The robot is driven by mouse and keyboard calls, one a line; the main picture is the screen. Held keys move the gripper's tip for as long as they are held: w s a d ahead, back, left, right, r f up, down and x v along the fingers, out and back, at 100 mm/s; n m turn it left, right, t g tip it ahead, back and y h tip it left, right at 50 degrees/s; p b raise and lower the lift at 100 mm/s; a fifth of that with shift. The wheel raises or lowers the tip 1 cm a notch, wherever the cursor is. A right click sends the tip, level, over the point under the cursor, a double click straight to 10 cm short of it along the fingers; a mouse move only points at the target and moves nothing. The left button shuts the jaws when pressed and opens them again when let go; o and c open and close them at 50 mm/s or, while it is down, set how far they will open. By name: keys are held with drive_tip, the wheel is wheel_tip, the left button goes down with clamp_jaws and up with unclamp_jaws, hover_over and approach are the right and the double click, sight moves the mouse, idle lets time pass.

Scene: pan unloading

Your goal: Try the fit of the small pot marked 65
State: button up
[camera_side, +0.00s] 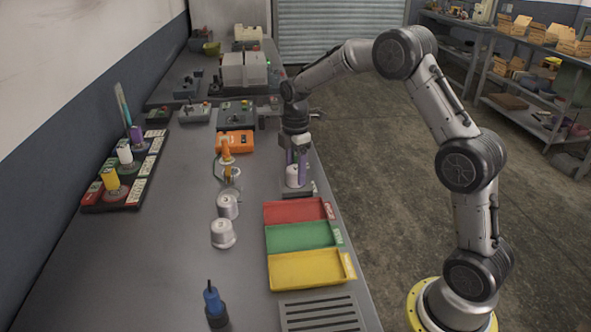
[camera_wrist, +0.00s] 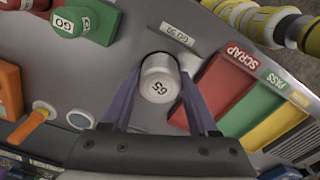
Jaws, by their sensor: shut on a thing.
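The small silver pot marked 65 (camera_wrist: 158,84) is between the two purple fingers of my gripper (camera_wrist: 160,78), which are shut on its sides. Its top with the black 65 faces the wrist camera. In the side view the pot (camera_side: 292,179) shows low between the fingers of my gripper (camera_side: 296,174), upright, over a grey plate (camera_side: 298,191) at the table's right edge. A label reading GO 30 (camera_wrist: 175,33) is beside the pot in the wrist view. The pot's underside is hidden, so I cannot tell whether it touches the plate.
Red SCRAP (camera_side: 293,211), green PASS (camera_side: 301,237) and yellow (camera_side: 307,269) trays line the near right edge. Two other silver pots (camera_side: 228,206) (camera_side: 222,234) stand left of them. An orange device (camera_side: 234,142) is behind. The table's left middle is clear.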

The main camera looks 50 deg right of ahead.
sight(296, 168)
drive_tip(key=shift+f, duration=0.5)
idle(0.8)
drive_tip(key=o, duration=1.5)
wheel_tip(296, 168, up, 14)
drive_tip(key=shift+f, duration=0.1)
